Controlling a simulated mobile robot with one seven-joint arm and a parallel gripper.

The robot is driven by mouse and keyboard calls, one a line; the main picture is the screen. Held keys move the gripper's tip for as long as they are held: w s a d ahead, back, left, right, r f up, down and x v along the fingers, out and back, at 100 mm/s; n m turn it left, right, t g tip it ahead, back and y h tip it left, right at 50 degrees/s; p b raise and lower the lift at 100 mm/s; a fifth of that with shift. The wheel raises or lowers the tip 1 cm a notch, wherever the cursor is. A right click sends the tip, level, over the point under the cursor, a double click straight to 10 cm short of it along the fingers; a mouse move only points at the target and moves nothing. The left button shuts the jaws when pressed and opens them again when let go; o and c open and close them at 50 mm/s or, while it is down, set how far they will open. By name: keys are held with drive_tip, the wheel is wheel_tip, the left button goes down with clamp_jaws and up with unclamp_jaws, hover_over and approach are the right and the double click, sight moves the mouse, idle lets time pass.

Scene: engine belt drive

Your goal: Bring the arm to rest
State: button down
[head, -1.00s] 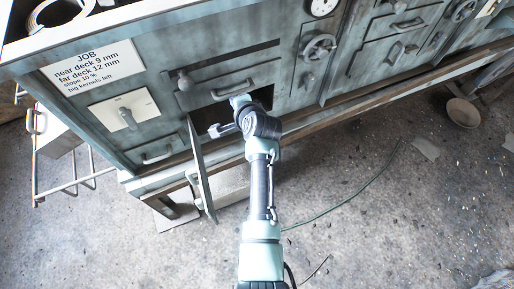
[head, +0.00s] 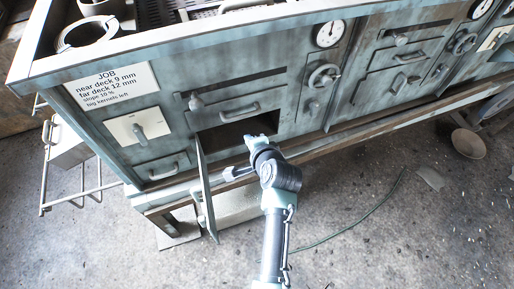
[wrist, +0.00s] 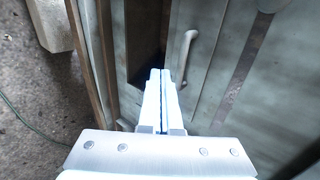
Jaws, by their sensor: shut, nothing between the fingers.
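My arm (head: 275,225) reaches up from the bottom of the head view to the front of the grey-green machine (head: 270,75). In the head view its end is just in front of a dark open compartment (head: 215,138), and the fingers are hard to make out there. In the wrist view my gripper (wrist: 160,75) is shut and empty. Its fingers point toward the dark opening (wrist: 147,45), with a pale bar handle (wrist: 187,55) just to their right. I cannot tell whether the fingertips touch anything.
An open door (head: 206,190) hangs at the left of the compartment, close to my arm. A drawer (head: 240,112) with a handle is above it. A wire rack (head: 75,185) stands at the left. The concrete floor (head: 400,240) is mostly clear, with a green cable (head: 365,215).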

drive_tip(key=v, duration=0.5)
drive_tip(key=shift+s+d+r, duration=0.1)
drive_tip(key=shift+s, duration=0.05)
drive_tip(key=w+r+n+t+h+p, duration=0.15)
drive_tip(key=r+n+t, duration=0.25)
drive_tip(key=r, duration=1.3)
drive_tip(key=w+r+n+t+p, duration=0.1)
drive_tip(key=w+r+n+t, duration=0.25)
drive_tip(key=r, duration=1.45)
drive_tip(key=s+r+n+t, duration=0.2)
drive_tip(key=s+r, duration=0.4)
drive_tip(key=r, duration=0.3)
drive_tip(key=s+r+n+t+h+p, duration=0.1)
drive_tip(key=s+r+t, duration=0.3)
drive_tip(key=r, duration=0.6)
drive_tip(key=s+a+r+n+t, duration=0.1)
drive_tip(key=s+r+n+t, duration=0.3)
drive_tip(key=s+r, duration=0.4)
wheel_tip(320, 180, up, 2)
drive_tip(key=shift+r+h+p, duration=0.15)
drive_tip(key=shift+h+p, duration=0.2)
